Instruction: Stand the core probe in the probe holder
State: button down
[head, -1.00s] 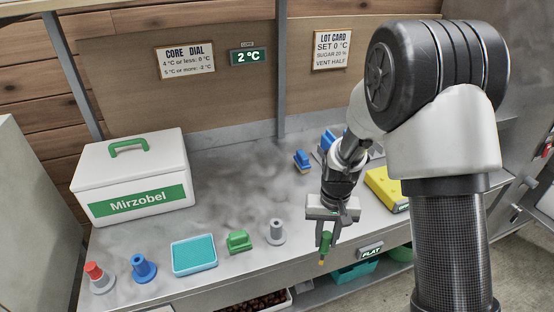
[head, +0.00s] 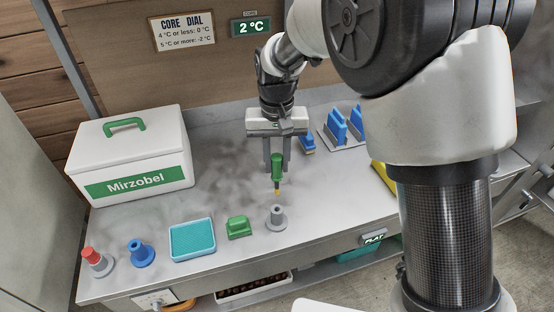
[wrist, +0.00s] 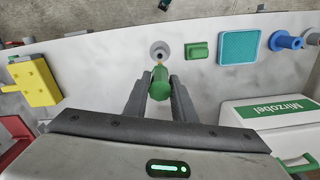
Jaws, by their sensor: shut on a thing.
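The core probe (head: 277,168) has a green handle and a thin yellow tip; it also shows in the wrist view (wrist: 160,86). My gripper (head: 277,172) is shut on its green handle, with one finger on each side, and holds it about upright, tip down. A grey flared holder (head: 277,218) with a round hole in its top stands near the bench's front edge. The probe's tip is just above the holder in the head view, with a gap. In the wrist view the tip points at the holder (wrist: 160,52), close to its hole.
A green block (head: 239,228), a teal pad (head: 193,242), a blue stand (head: 141,253) and a red-topped grey stand (head: 96,262) line the front left. A white Mirzobel box (head: 128,165) stands behind them. Blue tools (head: 337,126) and a yellow block (head: 381,178) are at right.

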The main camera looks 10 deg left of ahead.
jog(key=b, duration=0.4)
send_over(277, 194)
jog(key=shift+w+f, duration=0.15)
jog(key=shift+f, duration=1.3)
jog(key=shift+w+f, duration=0.15)
jog(key=shift+f, duration=1.3)
jog(key=shift+f+b, duration=2.5)
jog(key=shift+f, duration=1.6)
jog(key=c, duration=1.4)
grip_release()
jog(key=shift+r, duration=0.1)
notch_tip(277, 194, up, 17)
jog(key=shift+r+p, duration=0.2)
jog(key=shift+p, duration=0.35)
